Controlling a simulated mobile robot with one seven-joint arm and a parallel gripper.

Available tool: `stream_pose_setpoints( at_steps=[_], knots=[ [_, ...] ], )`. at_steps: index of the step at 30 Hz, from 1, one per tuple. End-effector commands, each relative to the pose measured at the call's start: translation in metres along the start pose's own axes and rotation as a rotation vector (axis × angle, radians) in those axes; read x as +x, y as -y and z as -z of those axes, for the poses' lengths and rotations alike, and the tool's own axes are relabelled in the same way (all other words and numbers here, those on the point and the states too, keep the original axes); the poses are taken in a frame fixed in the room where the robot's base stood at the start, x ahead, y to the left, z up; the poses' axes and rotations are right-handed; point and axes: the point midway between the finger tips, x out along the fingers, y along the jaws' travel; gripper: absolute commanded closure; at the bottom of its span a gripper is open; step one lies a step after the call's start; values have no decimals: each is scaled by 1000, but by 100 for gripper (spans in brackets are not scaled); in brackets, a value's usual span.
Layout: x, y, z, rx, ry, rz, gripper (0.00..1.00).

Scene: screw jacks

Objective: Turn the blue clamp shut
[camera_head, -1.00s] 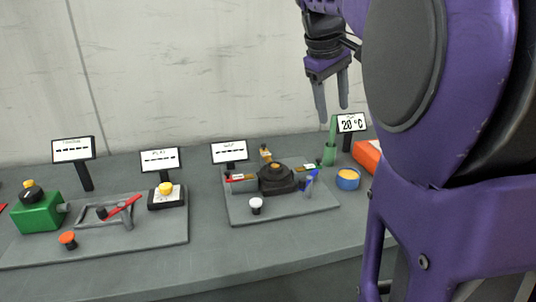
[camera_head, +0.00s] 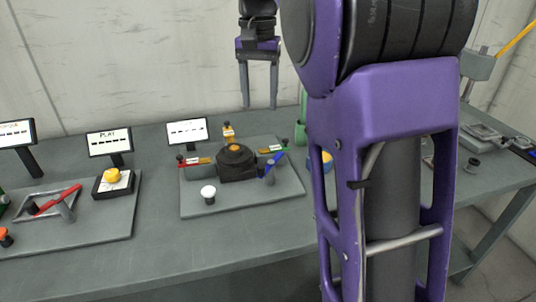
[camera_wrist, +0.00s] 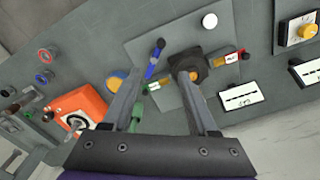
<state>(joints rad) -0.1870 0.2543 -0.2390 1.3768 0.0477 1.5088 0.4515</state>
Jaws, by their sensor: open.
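The blue clamp (camera_head: 273,164) is a small blue handle at the right side of a black block (camera_head: 237,167) with an orange top, on a grey plate (camera_head: 200,210). In the wrist view the blue handle (camera_wrist: 154,61) stands out at a slant from the block, with a green-tipped piece beside it. I cannot tell how far the clamp is turned. My gripper (camera_head: 259,107) points down, open and empty, above the back of the bench. In the wrist view its fingertips (camera_wrist: 163,71) reach across the picture near the handle, apart from it in height.
A red-handled clamp (camera_head: 190,162) sits at the block's left, a white button (camera_head: 208,192) in front. Small signs (camera_head: 187,131) stand behind. A blue-and-yellow cup (camera_wrist: 117,79) and an orange box (camera_wrist: 80,111) lie nearby. My arm covers the bench's right part in the head view.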

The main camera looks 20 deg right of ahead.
Motion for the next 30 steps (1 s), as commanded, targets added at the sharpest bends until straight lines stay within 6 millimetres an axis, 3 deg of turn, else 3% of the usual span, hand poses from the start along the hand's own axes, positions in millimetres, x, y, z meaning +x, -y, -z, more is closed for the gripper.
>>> stream_pose_setpoints(
  at_steps=[8,24,30],
  knots=[
    [17,4,-2,26,16,6,41],
    [130,4,-4,24,17,5,41],
    [162,4,-4,24,15,6,41]
  ],
)
